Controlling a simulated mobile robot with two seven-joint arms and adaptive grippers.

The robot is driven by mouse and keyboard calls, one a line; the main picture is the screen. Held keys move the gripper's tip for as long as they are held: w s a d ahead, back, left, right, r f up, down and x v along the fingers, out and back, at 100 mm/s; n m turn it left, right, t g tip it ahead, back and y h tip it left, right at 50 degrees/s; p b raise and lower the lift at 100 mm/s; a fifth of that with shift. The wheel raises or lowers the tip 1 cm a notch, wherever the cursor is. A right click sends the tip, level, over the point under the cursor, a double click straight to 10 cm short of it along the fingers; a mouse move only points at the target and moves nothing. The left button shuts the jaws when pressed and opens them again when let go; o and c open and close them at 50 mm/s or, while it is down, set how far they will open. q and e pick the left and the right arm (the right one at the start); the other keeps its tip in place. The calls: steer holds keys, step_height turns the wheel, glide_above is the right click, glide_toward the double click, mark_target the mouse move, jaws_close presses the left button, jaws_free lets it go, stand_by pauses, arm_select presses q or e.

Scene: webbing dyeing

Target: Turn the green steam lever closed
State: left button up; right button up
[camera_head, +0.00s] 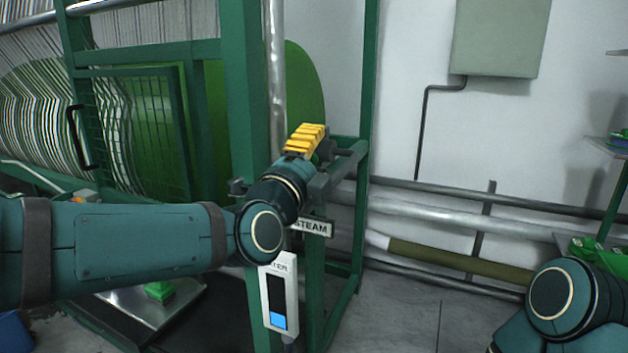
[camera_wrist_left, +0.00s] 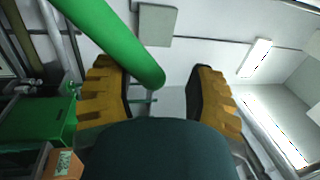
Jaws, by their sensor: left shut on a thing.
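In the left wrist view the green steam lever (camera_wrist_left: 125,47) is a smooth round bar. It comes in from the top left and its rounded end lies between my yellow fingers, nearer the left one. My left gripper (camera_wrist_left: 157,92) is shut on it. In the head view the left gripper (camera_head: 305,140) is up beside the green frame post, above the STEAM sign (camera_head: 312,227), and the lever is hidden behind it. Part of my right arm shows at the lower right; its gripper is out of view.
A green machine frame (camera_head: 245,100) with a mesh door (camera_head: 140,130) fills the left. A white level gauge (camera_head: 278,295) hangs below the sign. Pipes (camera_head: 450,215) run along the right wall under a grey box (camera_head: 500,35). The grey floor right of the frame is clear.

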arm_select(q)
steer(key=shift+r, duration=0.5)
steer(key=shift+s, duration=0.1)
